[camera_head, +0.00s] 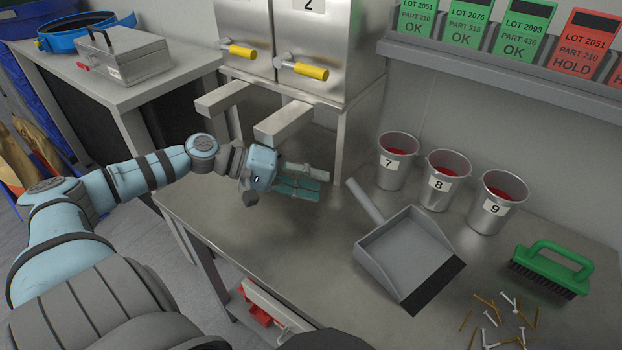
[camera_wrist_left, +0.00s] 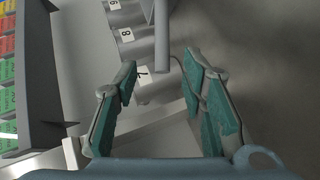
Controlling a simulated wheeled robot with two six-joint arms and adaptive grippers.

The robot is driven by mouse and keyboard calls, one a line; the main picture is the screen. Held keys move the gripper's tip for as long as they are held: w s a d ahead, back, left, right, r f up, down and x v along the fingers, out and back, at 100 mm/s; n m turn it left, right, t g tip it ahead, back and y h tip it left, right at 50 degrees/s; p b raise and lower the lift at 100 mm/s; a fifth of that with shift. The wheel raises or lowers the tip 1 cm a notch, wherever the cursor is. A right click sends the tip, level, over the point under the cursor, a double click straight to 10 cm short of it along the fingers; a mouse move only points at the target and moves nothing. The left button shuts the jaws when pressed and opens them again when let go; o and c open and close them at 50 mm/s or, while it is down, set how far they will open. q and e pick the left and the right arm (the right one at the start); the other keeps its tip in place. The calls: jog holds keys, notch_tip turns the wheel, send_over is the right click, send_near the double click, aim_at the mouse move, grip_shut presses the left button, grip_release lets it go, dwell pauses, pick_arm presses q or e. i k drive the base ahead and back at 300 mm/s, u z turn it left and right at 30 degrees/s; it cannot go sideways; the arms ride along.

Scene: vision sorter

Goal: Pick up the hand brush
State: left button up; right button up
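The hand brush (camera_head: 552,266), with a green handle and dark bristles, lies on the metal table at the far right of the head view. It does not show in the left wrist view. My left gripper (camera_head: 316,181) is above the table, left of the dustpan and far from the brush. In the left wrist view the teal fingers of this gripper (camera_wrist_left: 160,66) stand wide apart with nothing between them. My right gripper is not in view.
A grey dustpan (camera_head: 404,250) lies between my left gripper and the brush. Buckets 7 (camera_head: 396,165), 8 (camera_head: 444,184) and 9 (camera_head: 496,206) stand behind it. Several loose screws (camera_head: 497,318) lie before the brush. A steel cabinet (camera_head: 305,45) stands behind my gripper.

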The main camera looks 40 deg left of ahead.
aim_at(524, 259)
jog(key=u, duration=0.05)
jog(key=k, duration=1.5)
jog(key=z, duration=0.05)
